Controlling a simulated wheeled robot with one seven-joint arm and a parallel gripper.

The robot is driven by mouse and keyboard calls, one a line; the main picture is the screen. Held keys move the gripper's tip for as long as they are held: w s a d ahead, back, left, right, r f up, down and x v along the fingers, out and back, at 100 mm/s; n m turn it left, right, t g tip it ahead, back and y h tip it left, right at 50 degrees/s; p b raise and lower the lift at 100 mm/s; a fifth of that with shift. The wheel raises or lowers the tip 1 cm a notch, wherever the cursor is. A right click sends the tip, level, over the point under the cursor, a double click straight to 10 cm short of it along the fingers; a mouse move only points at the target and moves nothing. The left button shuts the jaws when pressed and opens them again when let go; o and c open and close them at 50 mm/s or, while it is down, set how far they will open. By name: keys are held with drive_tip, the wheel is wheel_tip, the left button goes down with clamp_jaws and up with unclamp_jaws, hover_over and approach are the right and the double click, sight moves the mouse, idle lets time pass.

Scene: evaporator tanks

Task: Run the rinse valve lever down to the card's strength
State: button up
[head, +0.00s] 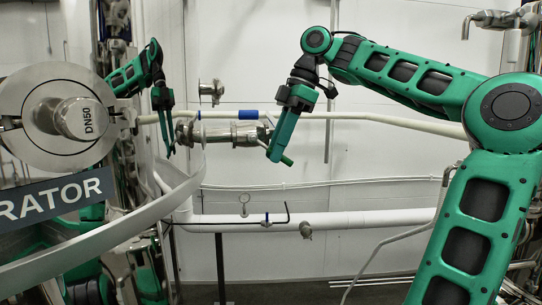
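My gripper (278,150) points down in the middle of the head view, its green fingers seen nearly edge-on, so I cannot tell whether they are open or shut. It is at the right end of a steel valve fitting (238,133). A short green piece (286,160), perhaps the end of a lever, shows just below the fingertips. Whether the fingers touch it is unclear. A blue sleeve (248,114) sits above the fitting. I cannot make out a card or any strength reading.
A shiny steel tank (130,228) with a DN50 port (78,118) fills the left and mirrors my arm. A white pipe (350,219) with a small dark-handled valve (267,220) crosses below. A tap (492,18) is at upper right. Open space lies below the gripper.

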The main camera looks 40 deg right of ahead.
drive_tip(key=shift+w+a+f, duration=0.1)
drive_tip(key=shift+a+f, duration=0.15)
drive_tip(key=shift+f, duration=0.4)
clamp_jaws()
drive_tip(key=shift+a, duration=0.1)
